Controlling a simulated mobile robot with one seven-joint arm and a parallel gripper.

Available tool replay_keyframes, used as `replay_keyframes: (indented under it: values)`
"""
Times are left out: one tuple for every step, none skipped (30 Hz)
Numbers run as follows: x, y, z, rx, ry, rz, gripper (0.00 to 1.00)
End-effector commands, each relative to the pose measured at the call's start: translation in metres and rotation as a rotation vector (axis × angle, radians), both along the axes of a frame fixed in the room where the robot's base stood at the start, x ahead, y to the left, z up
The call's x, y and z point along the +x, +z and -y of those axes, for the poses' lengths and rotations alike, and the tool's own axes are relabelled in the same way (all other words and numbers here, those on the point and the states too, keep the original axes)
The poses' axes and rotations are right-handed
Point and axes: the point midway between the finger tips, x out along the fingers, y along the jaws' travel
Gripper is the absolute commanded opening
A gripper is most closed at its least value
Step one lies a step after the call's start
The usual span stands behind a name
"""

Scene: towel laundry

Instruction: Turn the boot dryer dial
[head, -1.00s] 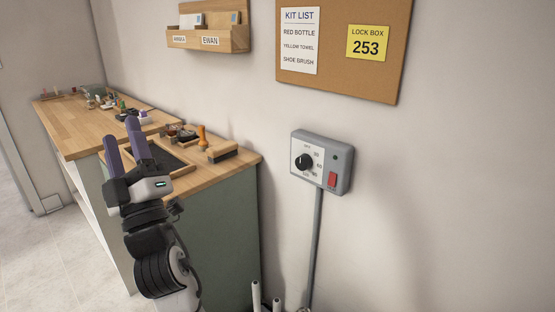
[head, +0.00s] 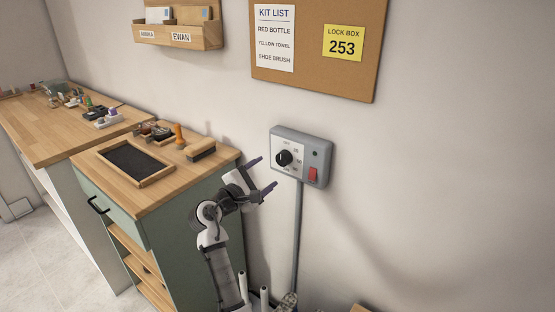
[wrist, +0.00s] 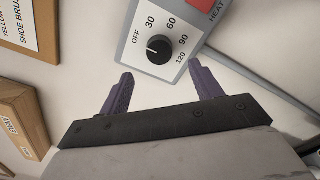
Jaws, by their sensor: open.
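The boot dryer control box (head: 321,149) is a grey box on the wall, with a white scale plate, a black round dial (head: 284,158) and a red switch (head: 312,174). In the wrist view the dial (wrist: 159,49) stands beyond the fingertips, between them from side to side. The scale reads OFF, 30, 60, 90, 120, and the dial's white mark points left, near OFF. My gripper (head: 265,173) is open and empty, just left of and a little below the dial in the head view. Its purple fingers also show in the wrist view (wrist: 158,82), apart from the dial.
A grey conduit (head: 297,240) runs down from the box. A green cabinet (head: 180,225) with a wooden top, tray and brushes stands left of my arm. A cork board (head: 312,80) and wooden letter rack (head: 180,35) hang above. The wall right of the box is clear.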

Motion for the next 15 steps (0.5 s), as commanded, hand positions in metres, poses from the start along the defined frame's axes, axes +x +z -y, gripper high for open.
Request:
replay_keyframes:
  values:
    - [0.010,0.004,0.009,-0.001,-0.004,0.000,0.64]
    - [0.015,0.004,0.012,-0.001,-0.004,-0.002,0.64]
    - [0.022,0.003,0.017,-0.001,-0.003,-0.001,0.64]
    - [0.027,0.004,0.020,0.000,-0.003,0.000,0.64]
    - [0.032,0.004,0.024,0.000,-0.002,0.000,0.64]
    - [0.038,0.004,0.028,0.000,-0.002,0.000,0.64]
    - [0.042,0.003,0.031,0.000,-0.002,-0.001,0.64]
    - [0.045,0.003,0.034,0.001,-0.001,0.000,0.64]
    - [0.050,0.003,0.036,0.001,0.000,0.001,0.64]
    - [0.053,0.003,0.039,0.001,-0.001,0.002,0.64]
    - [0.056,0.002,0.041,0.000,-0.001,0.001,0.64]
    - [0.059,0.002,0.043,0.001,0.000,0.001,0.64]
    - [0.061,0.002,0.044,0.000,0.001,0.001,0.64]
    - [0.062,0.001,0.045,0.000,0.001,0.001,0.64]
    - [0.064,0.001,0.046,0.002,0.000,0.001,0.64]
